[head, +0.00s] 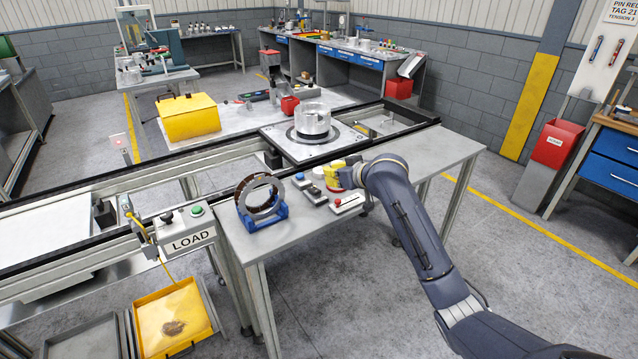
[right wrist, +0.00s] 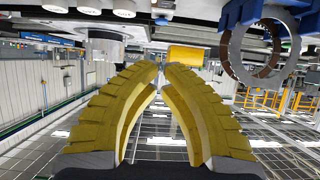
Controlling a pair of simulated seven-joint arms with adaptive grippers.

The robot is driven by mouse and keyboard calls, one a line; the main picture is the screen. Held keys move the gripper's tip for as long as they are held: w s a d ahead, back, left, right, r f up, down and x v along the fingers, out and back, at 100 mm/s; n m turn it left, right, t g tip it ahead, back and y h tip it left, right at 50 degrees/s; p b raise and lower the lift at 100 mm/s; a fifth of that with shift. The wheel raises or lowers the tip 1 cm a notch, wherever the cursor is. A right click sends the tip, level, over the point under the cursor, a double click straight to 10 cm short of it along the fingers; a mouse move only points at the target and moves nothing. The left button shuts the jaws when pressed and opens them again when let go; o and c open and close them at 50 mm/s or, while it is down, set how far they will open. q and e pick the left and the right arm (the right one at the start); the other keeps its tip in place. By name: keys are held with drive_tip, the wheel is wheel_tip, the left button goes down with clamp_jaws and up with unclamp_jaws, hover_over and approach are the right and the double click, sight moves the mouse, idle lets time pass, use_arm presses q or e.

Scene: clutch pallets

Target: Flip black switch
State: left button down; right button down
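A grey control box marked LOAD (head: 194,240) sits at the left end of the near table; it carries a black knob (head: 166,216) and a green button (head: 196,210). Small switch boxes stand on the table near my right gripper: one with a dark top (head: 301,180), one with a blue top (head: 316,195) and one with a red knob (head: 347,206). I cannot tell which part is the black switch. My right gripper (head: 331,176) has yellow fingers and is beside these boxes. In the right wrist view its tips (right wrist: 161,67) nearly meet, with nothing visible between them. My left gripper is not in view.
A ring part in a blue stand (head: 264,215) is left of the switch boxes; it also shows in the right wrist view (right wrist: 232,62). A metal housing (head: 312,121) sits on the pallet behind. A yellow bin (head: 189,116) is farther left.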

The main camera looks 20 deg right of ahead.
hover_over(317, 190)
wheel_tip(317, 190, down, 4)
drive_tip(key=shift+w+f, duration=0.1)
drive_tip(key=shift+w+a+f, duration=0.1)
drive_tip(key=shift+f, duration=0.85)
drive_tip(key=shift+s+f, duration=0.2)
drive_tip(key=shift+f, duration=0.9)
